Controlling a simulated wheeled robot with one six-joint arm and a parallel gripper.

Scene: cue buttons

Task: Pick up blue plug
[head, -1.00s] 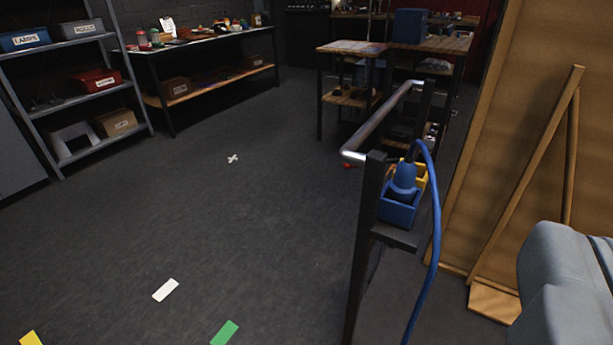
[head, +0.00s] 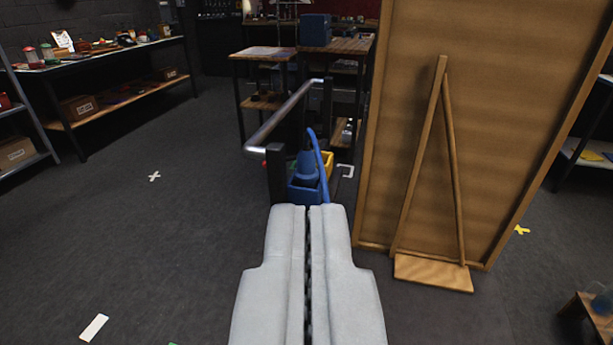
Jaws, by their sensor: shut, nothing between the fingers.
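The blue plug (head: 306,167) stands upright in a blue holder (head: 303,195) on a dark metal stand, near the middle of the head view. A blue cable (head: 321,161) arches up from it and drops on its right side. My gripper (head: 308,212) is in the lower middle, its two pale grey fingers shut together and empty. In the picture its tips lie just below the blue holder and cover part of it and of the stand. The gripper appears nearer to the camera than the plug. I cannot tell the exact gap.
A metal rail (head: 283,116) runs from the stand towards the back. A yellow holder (head: 327,160) sits behind the blue one. A large wooden panel (head: 510,120) with a prop stands close on the right. Open floor (head: 150,240) lies on the left.

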